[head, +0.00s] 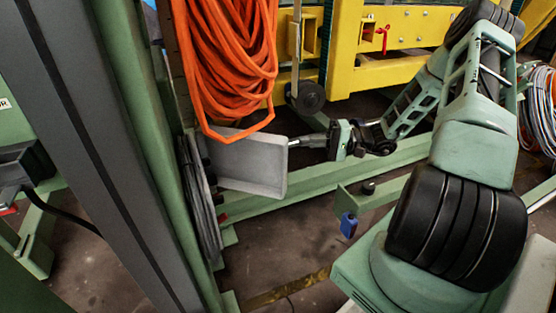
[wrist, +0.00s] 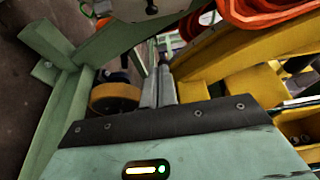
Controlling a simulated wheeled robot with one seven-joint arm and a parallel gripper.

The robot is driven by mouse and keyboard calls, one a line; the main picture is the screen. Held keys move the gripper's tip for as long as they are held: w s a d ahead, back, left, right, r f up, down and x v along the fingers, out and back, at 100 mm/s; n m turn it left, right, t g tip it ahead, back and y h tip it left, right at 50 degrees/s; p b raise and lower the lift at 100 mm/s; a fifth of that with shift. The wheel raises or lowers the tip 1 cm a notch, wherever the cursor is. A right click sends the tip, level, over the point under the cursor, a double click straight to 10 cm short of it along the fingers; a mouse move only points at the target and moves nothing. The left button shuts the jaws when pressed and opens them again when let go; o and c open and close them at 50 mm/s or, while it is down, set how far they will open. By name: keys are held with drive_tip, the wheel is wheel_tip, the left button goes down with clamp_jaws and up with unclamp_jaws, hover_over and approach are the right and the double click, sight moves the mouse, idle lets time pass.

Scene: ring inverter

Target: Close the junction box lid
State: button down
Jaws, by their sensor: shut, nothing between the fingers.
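A grey, flat panel with a raised rim, which looks like the junction box lid (head: 245,162), stands out to the right of the green post in the head view. The box itself is mostly hidden, and I cannot make out its opening. My gripper (head: 291,143) reaches in from the right, with its fingertips at the lid's right edge. I cannot tell whether they touch it. In the wrist view my gripper's fingers (wrist: 158,88) are together and hold nothing. I cannot make out the lid there.
A coil of orange hose (head: 225,60) hangs just above the lid. A dark cable coil (head: 203,200) hangs below left. A green rail (head: 310,178) runs behind and below. Yellow framework (head: 385,70) stands at the back. An orange wheel (wrist: 115,98) shows in the wrist view.

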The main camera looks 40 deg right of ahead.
sight(271, 151)
drive_tip(key=w+a+b, duration=0.1)
drive_tip(key=a+b, duration=0.1)
drive_tip(key=a, duration=0.1)
drive_tip(key=w+a+b, duration=0.1)
drive_tip(key=a+b, duration=0.1)
drive_tip(key=a, duration=0.2)
drive_tip(key=w+a+b, duration=0.1)
drive_tip(key=a+b, duration=0.1)
drive_tip(key=a, duration=0.1)
drive_tip(key=shift+w+a, duration=0.1)
drive_tip(key=shift+a, duration=0.3)
